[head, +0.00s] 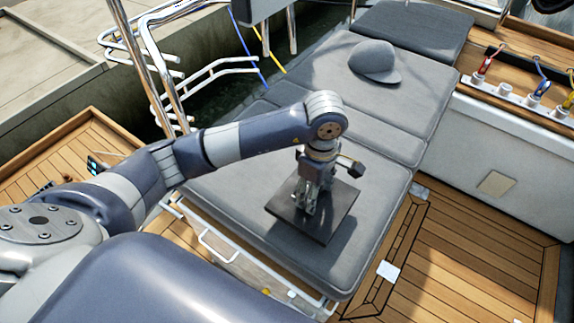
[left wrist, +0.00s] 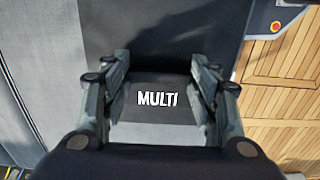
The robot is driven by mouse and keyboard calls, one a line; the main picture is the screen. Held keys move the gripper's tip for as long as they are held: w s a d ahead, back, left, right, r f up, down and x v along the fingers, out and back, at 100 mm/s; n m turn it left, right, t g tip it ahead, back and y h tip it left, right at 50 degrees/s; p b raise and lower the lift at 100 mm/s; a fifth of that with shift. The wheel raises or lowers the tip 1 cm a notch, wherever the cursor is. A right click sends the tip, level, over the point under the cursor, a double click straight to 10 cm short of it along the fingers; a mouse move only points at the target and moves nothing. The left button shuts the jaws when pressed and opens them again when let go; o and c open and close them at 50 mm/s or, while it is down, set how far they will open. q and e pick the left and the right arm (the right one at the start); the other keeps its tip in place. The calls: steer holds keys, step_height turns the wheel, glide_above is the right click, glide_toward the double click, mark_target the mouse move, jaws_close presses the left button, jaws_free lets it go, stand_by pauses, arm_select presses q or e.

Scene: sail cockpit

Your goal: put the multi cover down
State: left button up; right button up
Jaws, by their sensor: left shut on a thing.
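The multi cover (head: 335,213) is a dark flat square panel over the near part of the grey bench cushion (head: 225,190) in the head view. My left gripper (head: 310,203) points down at its middle and is shut on it. In the left wrist view the white word MULTI shows on the cover (left wrist: 158,98) between the two fingers of the gripper (left wrist: 160,84). The exact grip point is hidden. I cannot tell whether the cover touches the cushion or hangs just above it. My right gripper is not in view.
A grey cap (head: 374,60) lies farther back on the cushions. Steel rails (head: 205,75) stand to the left. Colored lines and fittings (head: 535,92) sit on the ledge at the right. A small white card (head: 388,271) lies on the wooden floor. The cushion between cover and cap is clear.

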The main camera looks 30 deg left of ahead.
arm_select(q)
steer(key=w+a, duration=0.2)
steer(key=a, duration=0.1)
steer(key=w+a+p, duration=0.1)
steer(key=w+a, duration=0.1)
steer(key=a, duration=0.2)
steer(key=w+a+f+p, duration=0.1)
steer(key=w+a, duration=0.1)
steer(key=a, duration=0.2)
steer(key=shift+w, duration=0.35)
steer(key=shift+w+a+f, duration=0.1)
steer(key=shift+w+a, duration=0.05)
steer(key=shift+a, duration=0.15)
steer(key=shift+w+a+f, duration=0.1)
steer(key=shift+a, duration=0.05)
step_height(320, 180, down, 3)
steer(key=shift+r+p, duration=0.1)
steer(key=shift+p, duration=0.6)
steer(key=shift+f, duration=0.3)
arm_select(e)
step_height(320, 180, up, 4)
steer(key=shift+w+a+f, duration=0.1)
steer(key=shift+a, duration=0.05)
arm_select(q)
steer(key=shift+f, duration=0.1)
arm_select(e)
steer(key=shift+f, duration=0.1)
